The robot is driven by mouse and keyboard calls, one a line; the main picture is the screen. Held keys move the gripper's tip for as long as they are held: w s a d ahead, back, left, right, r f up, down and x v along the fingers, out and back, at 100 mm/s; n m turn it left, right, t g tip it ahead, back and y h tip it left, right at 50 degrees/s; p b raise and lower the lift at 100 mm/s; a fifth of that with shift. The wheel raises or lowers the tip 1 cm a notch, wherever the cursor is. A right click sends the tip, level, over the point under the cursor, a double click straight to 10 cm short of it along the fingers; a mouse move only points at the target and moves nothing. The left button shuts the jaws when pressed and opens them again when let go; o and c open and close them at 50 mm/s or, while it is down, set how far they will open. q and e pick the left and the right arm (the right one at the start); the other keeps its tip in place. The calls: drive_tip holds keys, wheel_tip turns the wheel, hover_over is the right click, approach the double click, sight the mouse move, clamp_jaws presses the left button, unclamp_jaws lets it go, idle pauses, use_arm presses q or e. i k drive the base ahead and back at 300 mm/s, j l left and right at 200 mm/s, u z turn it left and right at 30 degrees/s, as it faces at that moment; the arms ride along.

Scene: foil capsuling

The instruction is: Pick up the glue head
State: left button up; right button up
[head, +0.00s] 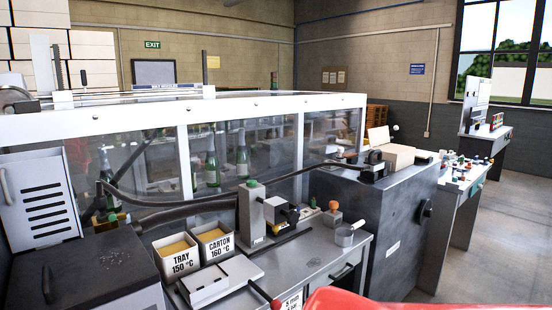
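I cannot tell for sure which item is the glue head. A small grey and black block (281,209) on the steel bench (310,262) could be it; it sits beside an upright grey post (251,212) with a green top. A dark block (373,167) on the dark cabinet, where a black hose (290,172) ends, could also be it. Neither of my grippers is in view.
Bins of yellow glue marked TRAY (177,257) and CARTON (216,244) stand at the bench's left. Behind is a glazed enclosure (255,105) with green bottles. A red shape (375,298) fills the lower edge.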

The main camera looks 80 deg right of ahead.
sight(375, 164)
drive_tip(key=z, duration=3.35)
drive_tip(key=i+l, duration=0.2)
drive_tip(key=i+l+u, duration=0.15)
drive_tip(key=l, duration=0.25)
drive_tip(key=i+l, duration=0.2)
drive_tip(key=i+l+u, duration=0.15)
drive_tip(key=l, duration=0.3)
drive_tip(key=i+l, duration=0.2)
drive_tip(key=l, duration=0.15)
drive_tip(key=i+l+u, duration=0.15)
drive_tip(key=i+l, duration=0.15)
drive_tip(key=l, duration=0.4)
drive_tip(key=i+j+u, duration=0.05)
